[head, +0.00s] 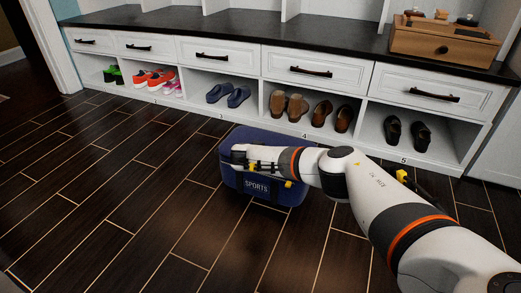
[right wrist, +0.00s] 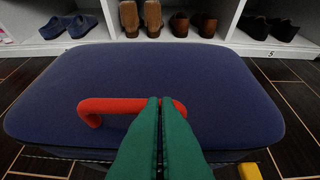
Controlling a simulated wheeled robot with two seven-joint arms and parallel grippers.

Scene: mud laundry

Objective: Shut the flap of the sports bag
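The blue sports bag (head: 268,192) stands on the floor in front of the shelves, with a "SPORTS" label on its front. Its blue flap (right wrist: 190,75) fills the right wrist view and lies over the bag top. I cannot tell whether a gap is left under its near edge. A red handle (right wrist: 100,104) is on the flap. My right gripper (right wrist: 160,98) has its green fingers together over the handle, with no visible hold on it; contact is unclear. In the head view my right arm hides much of the bag top. My left gripper is not in view.
Behind the bag is a white shoe bench with drawers (head: 218,53) and open cubbies. Brown shoes (head: 288,104) and blue shoes (head: 228,95) stand in them. A wooden box (head: 443,43) sits on the dark bench top. The floor (head: 110,200) to the left is clear.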

